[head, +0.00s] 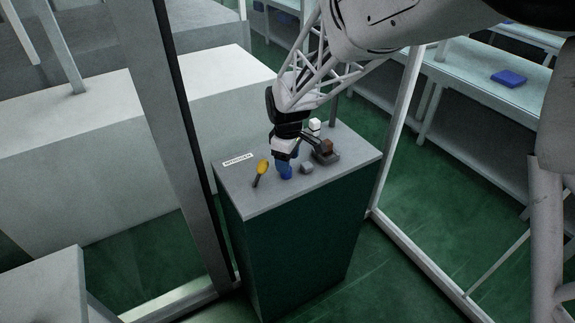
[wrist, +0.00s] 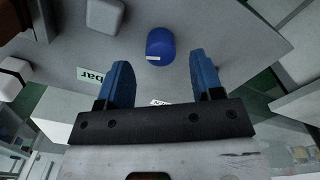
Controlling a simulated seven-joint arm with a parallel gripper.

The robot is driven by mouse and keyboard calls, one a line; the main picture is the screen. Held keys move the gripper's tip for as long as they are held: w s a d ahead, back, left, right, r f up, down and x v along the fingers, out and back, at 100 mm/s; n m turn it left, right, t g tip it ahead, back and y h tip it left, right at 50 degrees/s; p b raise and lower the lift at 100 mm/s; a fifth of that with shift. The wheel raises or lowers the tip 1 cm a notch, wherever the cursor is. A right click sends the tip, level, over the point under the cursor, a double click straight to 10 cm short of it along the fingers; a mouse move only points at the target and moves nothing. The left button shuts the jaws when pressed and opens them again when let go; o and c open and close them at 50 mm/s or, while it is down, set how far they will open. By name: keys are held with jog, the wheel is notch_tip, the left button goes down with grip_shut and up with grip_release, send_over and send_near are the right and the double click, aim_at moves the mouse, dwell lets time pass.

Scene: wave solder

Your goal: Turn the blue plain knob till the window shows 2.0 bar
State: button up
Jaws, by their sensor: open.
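The blue plain knob (head: 285,174) stands on the grey top of a dark green cabinet. In the wrist view the knob (wrist: 160,46) is a smooth blue cylinder with a small white label at its base. My gripper (head: 286,158) is just above it in the head view. In the wrist view my gripper (wrist: 165,72) has its two blue fingers wide apart, with the knob beyond the tips and nothing between them. A pale plate (wrist: 95,76) reading "bar" appears upside down left of the fingers. I cannot read any pressure figure.
A grey block-like part (head: 307,168) stands close right of the knob. A yellow-handled lever (head: 262,168) is to its left, beside a white label (head: 237,159). A brown block in a dark holder (head: 326,149) and a white part (head: 314,125) stand behind. Frame posts flank the cabinet.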

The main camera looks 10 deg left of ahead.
jog(key=shift+r, duration=2.15)
jog(key=shift+d, duration=0.15)
jog(key=shift+w+d+f+n+g+y, duration=0.15)
jog(key=shift+d+n+g+y, duration=0.1)
jog(key=shift+n+y, duration=0.25)
jog(key=shift+d+f+n+g+y, duration=0.15)
jog(key=shift+d+n+g+y, duration=0.15)
jog(key=shift+n, duration=0.4)
jog(key=shift+w+d+n+g+y, duration=0.15)
jog(key=shift+w+d+n+y, duration=0.1)
jog(key=shift+n+y, duration=0.55)
jog(key=shift+w+d+n+g+y, duration=0.1)
jog(key=shift+w+d+n+y, duration=0.3)
jog(key=shift+n, duration=0.6)
jog(key=shift+s+a+f, duration=0.2)
jog(key=shift+s, duration=0.05)
jog(key=shift+x, duration=3.8)
jog(key=shift+r, duration=0.1)
jog(key=shift+c, duration=0.2)
